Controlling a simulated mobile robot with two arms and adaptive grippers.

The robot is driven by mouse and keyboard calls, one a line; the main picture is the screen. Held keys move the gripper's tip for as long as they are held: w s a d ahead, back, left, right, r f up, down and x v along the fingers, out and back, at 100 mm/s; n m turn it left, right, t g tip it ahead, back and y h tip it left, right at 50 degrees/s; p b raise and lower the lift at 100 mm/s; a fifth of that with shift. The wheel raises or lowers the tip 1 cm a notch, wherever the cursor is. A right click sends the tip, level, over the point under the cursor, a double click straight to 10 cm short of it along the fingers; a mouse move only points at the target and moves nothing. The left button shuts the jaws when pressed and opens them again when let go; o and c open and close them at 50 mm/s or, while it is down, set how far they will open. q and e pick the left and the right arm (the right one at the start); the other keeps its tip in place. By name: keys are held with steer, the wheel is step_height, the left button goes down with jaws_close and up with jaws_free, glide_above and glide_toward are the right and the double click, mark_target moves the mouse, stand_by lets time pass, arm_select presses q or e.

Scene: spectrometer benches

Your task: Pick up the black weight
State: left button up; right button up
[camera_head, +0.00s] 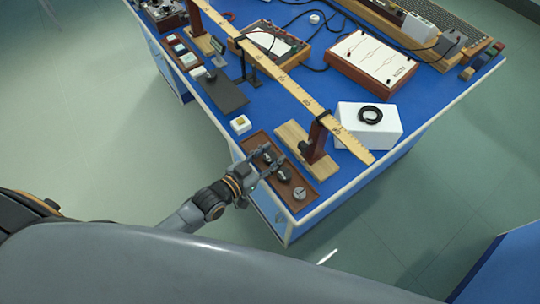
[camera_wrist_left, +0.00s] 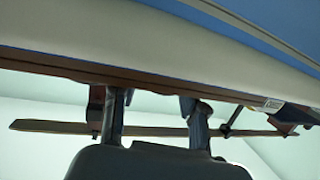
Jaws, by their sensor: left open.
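A brown wooden tray (camera_head: 312,184) lies at the near corner of the blue bench. Small weights sit in it: dark ones partly hidden by my gripper, including a black weight (camera_head: 284,175), and a silver one (camera_head: 299,193) at the near end. My left gripper (camera_head: 270,160) is open, with its fingers over the tray among the dark weights. I cannot tell whether it touches one. In the left wrist view the two fingers (camera_wrist_left: 157,115) stand apart below the bench-like edge, and no weight can be made out between them. My right gripper is not in view.
A wooden stand (camera_head: 304,148) holding a long ruler (camera_head: 305,98) rises right beside the tray. A white block (camera_head: 377,127) with a black ring (camera_head: 370,115) is to its right. A small white box (camera_head: 241,124) is beyond the tray. Open floor lies left of the bench.

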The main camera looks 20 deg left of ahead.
arm_select(q)
jaws_close()
steer(key=shift+r, duration=0.1)
